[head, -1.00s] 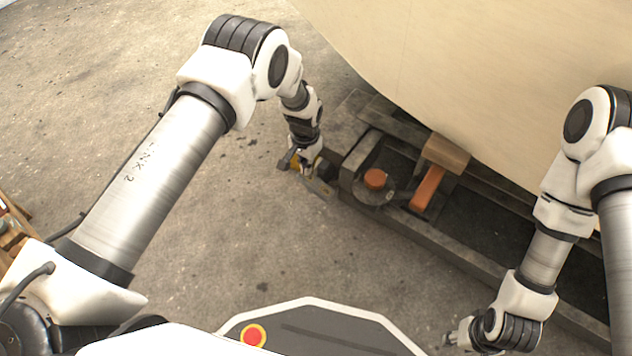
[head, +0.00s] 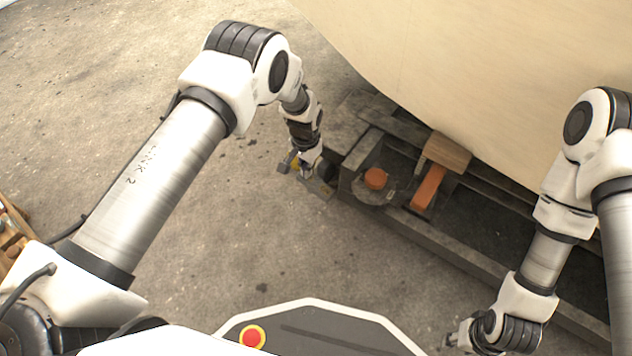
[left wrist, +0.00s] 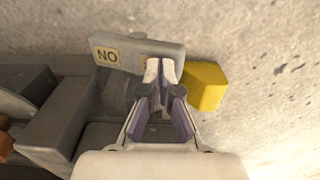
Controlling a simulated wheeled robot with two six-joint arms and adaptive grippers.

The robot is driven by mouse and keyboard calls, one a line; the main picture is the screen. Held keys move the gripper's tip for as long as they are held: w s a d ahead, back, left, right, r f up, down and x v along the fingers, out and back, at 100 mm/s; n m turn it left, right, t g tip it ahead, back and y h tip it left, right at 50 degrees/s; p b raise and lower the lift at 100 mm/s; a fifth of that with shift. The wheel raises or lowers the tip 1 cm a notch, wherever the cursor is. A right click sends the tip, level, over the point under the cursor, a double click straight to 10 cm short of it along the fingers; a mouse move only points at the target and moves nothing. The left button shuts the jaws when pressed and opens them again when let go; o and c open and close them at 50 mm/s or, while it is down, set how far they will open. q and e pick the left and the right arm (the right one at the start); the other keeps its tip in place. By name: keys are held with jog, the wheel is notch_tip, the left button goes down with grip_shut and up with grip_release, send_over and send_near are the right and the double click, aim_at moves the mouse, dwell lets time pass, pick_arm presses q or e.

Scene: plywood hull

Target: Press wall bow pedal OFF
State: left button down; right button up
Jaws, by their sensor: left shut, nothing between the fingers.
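The pedal (left wrist: 125,54) is a grey bar in the left wrist view. Its left half bears a yellowish label that reads upside down as "ON". A second label by the fingers is mostly hidden and unreadable. My left gripper (left wrist: 160,72) is shut and empty, its tips over the right half of the bar. I cannot tell whether they touch it. In the head view my left gripper (head: 312,174) is small beside the grey bar (head: 320,188), left of the cradle. My right gripper (head: 455,338) is at the bottom right, far from the pedal; its jaws are unclear.
A yellow block (left wrist: 205,86) sits beside the bar's right end. The dark cradle frame (head: 440,235) runs under the plywood hull (head: 470,70), with an orange knob (head: 376,178) and an orange block (head: 428,187).

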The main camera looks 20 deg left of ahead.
pick_arm(q)
jog(key=shift+f+b, duration=0.45)
jog(key=shift+f, duration=0.35)
notch_tip(320, 180, up, 7)
jog(key=p, duration=0.6)
jog(key=shift+r, duration=0.2)
jog(key=shift+f, duration=0.1)
dwell(0.4)
